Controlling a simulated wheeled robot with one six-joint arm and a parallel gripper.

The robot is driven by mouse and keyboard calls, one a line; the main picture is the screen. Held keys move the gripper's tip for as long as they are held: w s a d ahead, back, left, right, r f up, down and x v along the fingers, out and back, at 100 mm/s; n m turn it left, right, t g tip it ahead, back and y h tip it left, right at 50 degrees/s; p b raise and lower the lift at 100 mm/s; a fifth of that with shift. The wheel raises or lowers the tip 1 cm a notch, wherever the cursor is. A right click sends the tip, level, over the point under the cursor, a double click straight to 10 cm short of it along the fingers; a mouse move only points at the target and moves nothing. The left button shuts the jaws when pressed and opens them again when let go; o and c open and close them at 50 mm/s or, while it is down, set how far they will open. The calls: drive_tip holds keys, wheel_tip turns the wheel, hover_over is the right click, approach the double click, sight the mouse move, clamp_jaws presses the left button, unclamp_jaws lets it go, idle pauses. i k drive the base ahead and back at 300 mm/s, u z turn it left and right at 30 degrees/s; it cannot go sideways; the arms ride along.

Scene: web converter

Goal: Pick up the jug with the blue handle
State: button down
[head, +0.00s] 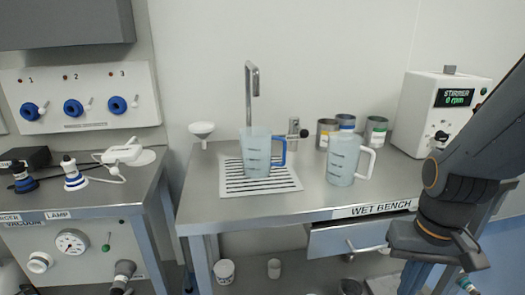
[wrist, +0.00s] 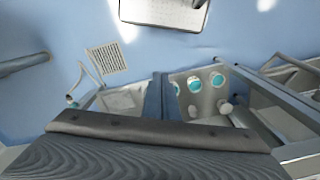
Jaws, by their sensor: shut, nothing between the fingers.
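The jug with the blue handle (head: 256,154) stands upright on the white drip tray (head: 236,187) of the wet bench, under the tall tap. It is translucent with dark markings, and its blue handle points right. A similar jug with a white handle (head: 342,160) stands on the bench to its right. My gripper (head: 440,252) is at the right, in front of the bench and well away from both jugs. It is shut and empty. Its dark body also fills the bottom of the wrist view (wrist: 165,135), where neither jug can be made out.
The tap (head: 250,85) rises behind the blue-handled jug. A white funnel (head: 202,130) is at its back left, several cans (head: 375,130) are at the back right, and the stirrer box (head: 435,110) is farther right. A drawer (head: 350,238) under the bench stands partly open.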

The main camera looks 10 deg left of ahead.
sight(255, 143)
drive_tip(key=u, duration=2.1)
drive_tip(key=k, duration=1.1)
drive_tip(key=z, duration=1.25)
drive_tip(key=i, duration=0.5)
drive_tip(key=z, duration=0.05)
